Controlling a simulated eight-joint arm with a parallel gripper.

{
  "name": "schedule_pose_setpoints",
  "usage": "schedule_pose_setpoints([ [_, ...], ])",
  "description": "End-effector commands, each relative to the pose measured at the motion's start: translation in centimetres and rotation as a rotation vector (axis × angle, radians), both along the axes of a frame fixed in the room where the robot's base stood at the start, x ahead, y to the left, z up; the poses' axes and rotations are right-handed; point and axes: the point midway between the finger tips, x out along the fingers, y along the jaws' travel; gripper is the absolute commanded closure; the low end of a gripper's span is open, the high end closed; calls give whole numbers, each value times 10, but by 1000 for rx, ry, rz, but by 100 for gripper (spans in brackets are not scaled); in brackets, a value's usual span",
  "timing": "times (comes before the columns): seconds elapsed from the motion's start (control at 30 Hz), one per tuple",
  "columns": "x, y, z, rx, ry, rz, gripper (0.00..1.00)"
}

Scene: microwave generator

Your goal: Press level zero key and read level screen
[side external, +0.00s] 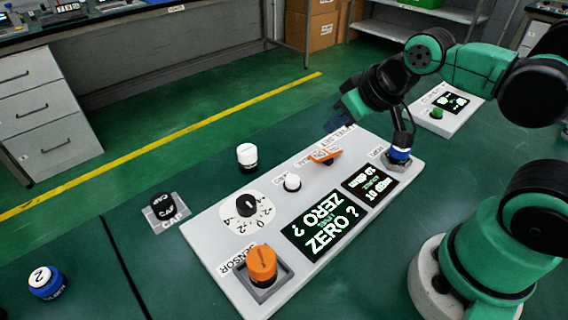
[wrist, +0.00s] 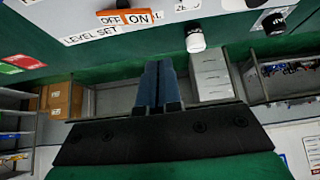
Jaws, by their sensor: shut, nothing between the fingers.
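The pale panel (side external: 225,255) lies on the green bench. A round white key (side external: 292,183) stands up from it between a black dial and an orange switch; I cannot read its label, so I cannot confirm it as the level zero key. A dark screen (side external: 325,225) shows "ZERO ?" in large white letters, printed twice in opposite directions. A smaller screen (side external: 370,185) shows text that seems to include "10 dBm". My gripper (side external: 346,108) is shut and empty, above the panel's far edge near the "LEVEL SET" label. Its blue fingers also show in the wrist view (wrist: 160,82).
The orange switch (side external: 325,156) is near my gripper. A blue-collared connector with a cable (side external: 398,154) rises at the panel's right end. An orange sensor (side external: 262,264) stands at the near end. A white-and-black cylinder (side external: 247,157) and black cap (side external: 163,207) stand beyond the panel.

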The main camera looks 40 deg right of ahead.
Motion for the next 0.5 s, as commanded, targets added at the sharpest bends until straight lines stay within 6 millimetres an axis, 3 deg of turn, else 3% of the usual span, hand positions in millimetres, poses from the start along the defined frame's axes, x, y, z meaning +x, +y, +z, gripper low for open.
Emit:
schedule_pose_setpoints([
  [0.5, 3, 3, 1, -27, -2, 50, 100],
])
